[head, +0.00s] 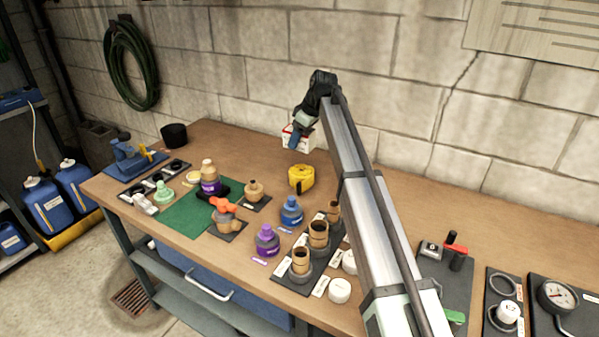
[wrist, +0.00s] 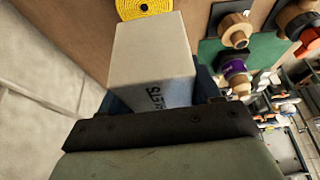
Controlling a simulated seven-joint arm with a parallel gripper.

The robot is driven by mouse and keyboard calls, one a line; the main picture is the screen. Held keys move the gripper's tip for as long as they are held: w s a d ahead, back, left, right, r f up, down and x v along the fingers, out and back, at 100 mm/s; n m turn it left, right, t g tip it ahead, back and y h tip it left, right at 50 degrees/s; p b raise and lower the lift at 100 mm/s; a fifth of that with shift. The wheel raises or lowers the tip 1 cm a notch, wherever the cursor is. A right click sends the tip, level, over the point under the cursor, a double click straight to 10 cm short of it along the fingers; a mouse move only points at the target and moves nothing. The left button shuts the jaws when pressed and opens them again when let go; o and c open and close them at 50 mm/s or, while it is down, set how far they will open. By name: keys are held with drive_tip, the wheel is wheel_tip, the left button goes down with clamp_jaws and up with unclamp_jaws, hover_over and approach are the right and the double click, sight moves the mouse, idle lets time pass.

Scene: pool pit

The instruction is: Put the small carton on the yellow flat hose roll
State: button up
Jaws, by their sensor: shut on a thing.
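The small carton (wrist: 150,55) is white with dark lettering on one side. My gripper (head: 295,138) is shut on it; in the wrist view the carton stands out between the blue fingers. In the head view the carton (head: 303,141) shows white with some red, held above the back of the bench. The yellow flat hose roll (head: 301,178) lies on the bench, below the carton in the picture and apart from it. In the wrist view the roll (wrist: 143,8) shows at the top edge, just beyond the carton, partly cut off.
A blue-capped bottle (head: 291,211) and a purple bottle (head: 267,240) stand in front of the roll. A tan fitting (head: 254,190) is left of it. A black tray (head: 312,262) holds brass-coloured cylinders. The block wall (head: 260,60) is close behind my gripper.

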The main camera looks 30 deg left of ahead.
sight(313, 136)
drive_tip(key=shift+f, duration=4.95)
drive_tip(key=shift+f, duration=0.1)
drive_tip(key=o, duration=1.1)
drive_tip(key=v, duration=1.2)
drive_tip(key=shift+d, duration=0.1)
